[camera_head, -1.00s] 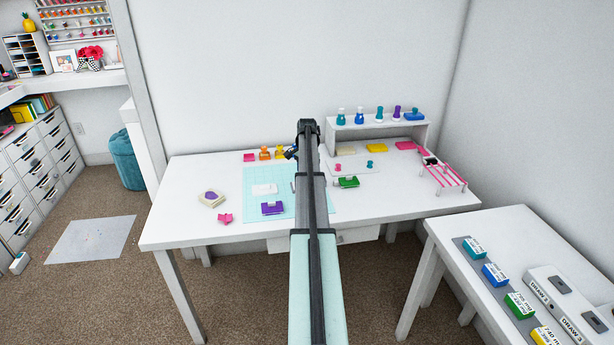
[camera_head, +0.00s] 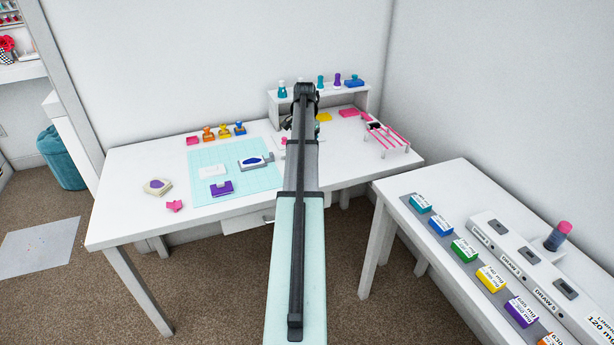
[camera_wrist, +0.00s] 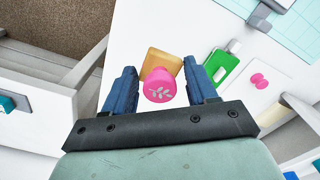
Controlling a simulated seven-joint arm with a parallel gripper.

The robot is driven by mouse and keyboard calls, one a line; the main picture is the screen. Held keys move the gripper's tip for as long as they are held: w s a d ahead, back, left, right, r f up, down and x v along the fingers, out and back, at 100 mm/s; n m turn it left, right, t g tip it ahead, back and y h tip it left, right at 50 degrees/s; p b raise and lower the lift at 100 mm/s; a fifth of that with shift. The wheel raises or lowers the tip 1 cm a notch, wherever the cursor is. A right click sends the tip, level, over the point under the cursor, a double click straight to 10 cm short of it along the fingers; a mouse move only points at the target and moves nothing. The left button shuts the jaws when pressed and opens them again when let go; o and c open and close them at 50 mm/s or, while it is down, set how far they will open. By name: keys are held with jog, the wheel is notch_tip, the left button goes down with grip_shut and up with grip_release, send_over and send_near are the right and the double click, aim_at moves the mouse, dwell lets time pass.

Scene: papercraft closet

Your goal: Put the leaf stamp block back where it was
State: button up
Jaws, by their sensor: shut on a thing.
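The leaf stamp block shows in the wrist view as a pink round knob (camera_wrist: 159,92) with a pale leaf mark on top, above a tan wooden base (camera_wrist: 163,60). My gripper (camera_wrist: 162,84) has a blue finger on each side of the knob and is shut on it. The block appears over the white tabletop near its edge; I cannot tell whether its base touches the table. In the head view my own arm hides the gripper and the block, toward the right part of the white table (camera_head: 140,215).
A green ink pad (camera_wrist: 222,68) and a pink piece (camera_wrist: 260,80) lie beside the block. A cutting mat (camera_head: 262,182) holds a purple pad (camera_head: 221,188). A shelf (camera_head: 360,97) stands behind, with a pink rack (camera_head: 390,139) at right. A side table (camera_head: 405,185) is at front right.

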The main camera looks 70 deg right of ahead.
jog(key=shift+s, duration=0.45)
jog(key=shift+f, duration=4.85)
jog(key=shift+f, duration=0.15)
jog(key=o, duration=1.2)
jog(key=shift+c, duration=0.2)
notch_tip(320, 180, up, 12)
jog(key=shift+r, duration=0.15)
